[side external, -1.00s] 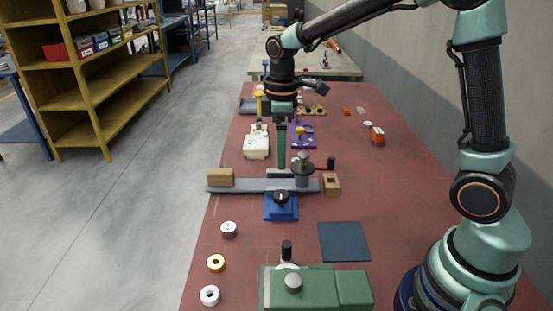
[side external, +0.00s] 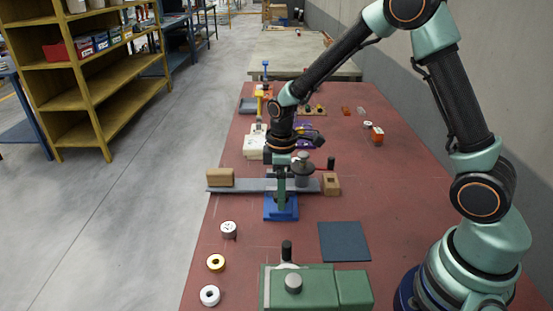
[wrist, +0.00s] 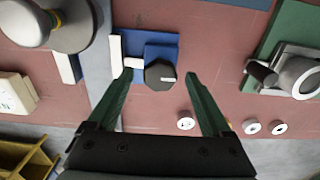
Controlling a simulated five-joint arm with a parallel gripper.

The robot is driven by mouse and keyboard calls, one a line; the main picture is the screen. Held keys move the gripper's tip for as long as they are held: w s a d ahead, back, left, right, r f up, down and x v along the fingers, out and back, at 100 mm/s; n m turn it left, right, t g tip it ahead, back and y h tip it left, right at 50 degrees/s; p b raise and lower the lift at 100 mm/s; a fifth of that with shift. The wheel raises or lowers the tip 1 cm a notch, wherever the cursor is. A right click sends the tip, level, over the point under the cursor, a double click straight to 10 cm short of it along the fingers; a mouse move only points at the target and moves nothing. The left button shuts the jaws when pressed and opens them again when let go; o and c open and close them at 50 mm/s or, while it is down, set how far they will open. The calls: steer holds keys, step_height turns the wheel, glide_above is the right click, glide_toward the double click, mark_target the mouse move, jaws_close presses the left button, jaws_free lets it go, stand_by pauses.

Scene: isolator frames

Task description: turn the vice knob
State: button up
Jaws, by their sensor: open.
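The black, faceted vice knob (wrist: 160,74) with a white line on top shows in the wrist view, above the blue vice base (wrist: 155,49). In the side external view the blue base (side external: 281,213) sits in front of the grey bar, and my gripper hides the knob. My gripper (side external: 281,193) points down over the vice. In the wrist view its two green fingers (wrist: 158,75) are open, one on each side of the knob, with a gap visible on both sides. I cannot tell how far above the knob the tips are.
A grey bar (side external: 240,186) with a wooden block (side external: 220,177) runs behind the vice. A post with a round disc (side external: 303,172) stands close by at right. A green machine (side external: 320,287) is in front, and a dark mat (side external: 344,241) lies at right. Several rings lie at left.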

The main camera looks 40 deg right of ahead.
jaws_close()
steer(key=m, duration=0.6)
steer(key=shift+m, duration=0.3)
steer(key=m, duration=0.7)
stand_by(1.2)
jaws_free()
